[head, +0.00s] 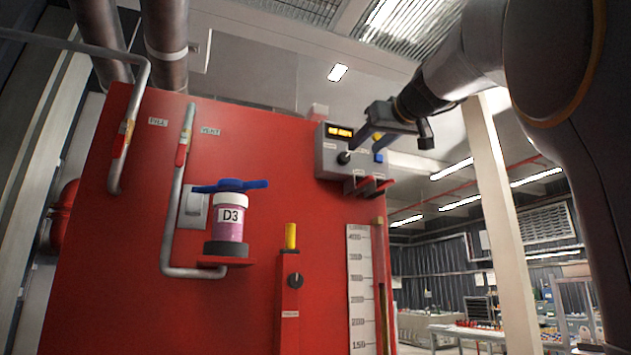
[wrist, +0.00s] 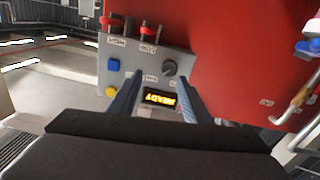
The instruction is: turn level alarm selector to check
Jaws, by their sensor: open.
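A grey control box (head: 338,172) is mounted at the upper right of the red panel. It carries a dark round selector knob (head: 343,157) with a light pointer mark; its labels are too small to read. In the wrist view the box appears upside down, with the knob (wrist: 169,68) just beyond the fingertips, nearer the right finger. My gripper (head: 364,147) is open and empty in front of the box, apparently not touching the knob. In the wrist view my gripper (wrist: 157,80) has its two fingers spread on either side of the lit display.
The box has a lit display (wrist: 160,99), a blue button (wrist: 113,64), a yellow button (wrist: 111,91) and red-handled parts below (head: 372,187). Another dark knob (head: 295,280) sits on a red post. Room at right is open.

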